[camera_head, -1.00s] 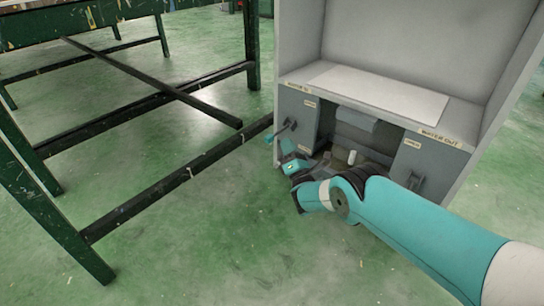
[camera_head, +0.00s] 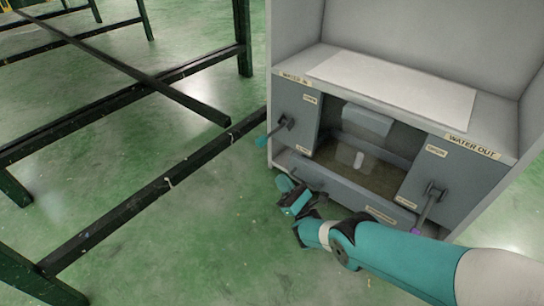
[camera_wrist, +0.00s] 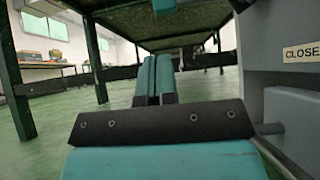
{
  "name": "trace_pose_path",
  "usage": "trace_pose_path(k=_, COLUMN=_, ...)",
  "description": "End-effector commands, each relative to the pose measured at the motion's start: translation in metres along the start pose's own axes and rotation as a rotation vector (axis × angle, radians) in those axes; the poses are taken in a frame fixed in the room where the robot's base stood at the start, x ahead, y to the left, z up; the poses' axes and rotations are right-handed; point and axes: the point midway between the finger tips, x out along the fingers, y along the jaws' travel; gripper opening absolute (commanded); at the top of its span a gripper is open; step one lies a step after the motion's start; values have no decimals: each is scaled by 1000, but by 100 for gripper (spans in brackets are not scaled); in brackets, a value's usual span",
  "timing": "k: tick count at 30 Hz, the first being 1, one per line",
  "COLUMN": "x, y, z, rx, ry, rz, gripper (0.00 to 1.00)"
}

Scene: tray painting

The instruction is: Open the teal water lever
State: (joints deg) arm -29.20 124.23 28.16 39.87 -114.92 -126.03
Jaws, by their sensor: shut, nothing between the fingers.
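The water lever on the left panel, under the WATER IN label, has a dark arm (camera_head: 276,130) and a teal end (camera_head: 261,141). It sticks out to the left from its pivot, sloping slightly down. My gripper (camera_head: 284,183) is below and slightly right of the teal end in the head view, apart from it, near the cabinet's lower left corner. In the wrist view its teal fingers (camera_wrist: 155,80) are together with nothing between them. A teal piece (camera_wrist: 163,6) at the top edge there looks like the lever's end; most of it is cut off.
The grey cabinet (camera_head: 352,190) has a basin with murky liquid and a right panel with a purple-tipped lever (camera_head: 430,205) under WATER OUT. A dark green table frame (camera_head: 190,160) stands close on the left. Green floor (camera_head: 200,250) is clear in front.

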Motion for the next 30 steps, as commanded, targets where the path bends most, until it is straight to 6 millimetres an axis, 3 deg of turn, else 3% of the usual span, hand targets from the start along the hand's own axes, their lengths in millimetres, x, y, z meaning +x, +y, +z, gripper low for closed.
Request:
trace_pose_path(k=15, x=83, y=0, z=-2, rx=1, ry=-2, rz=1, gripper=0)
trace_pose_path(k=21, x=95, y=0, z=0, rx=1, ry=0, rz=-1, gripper=0)
trace_pose_path(k=30, x=96, y=0, z=0, rx=1, ry=0, rz=-2, gripper=0)
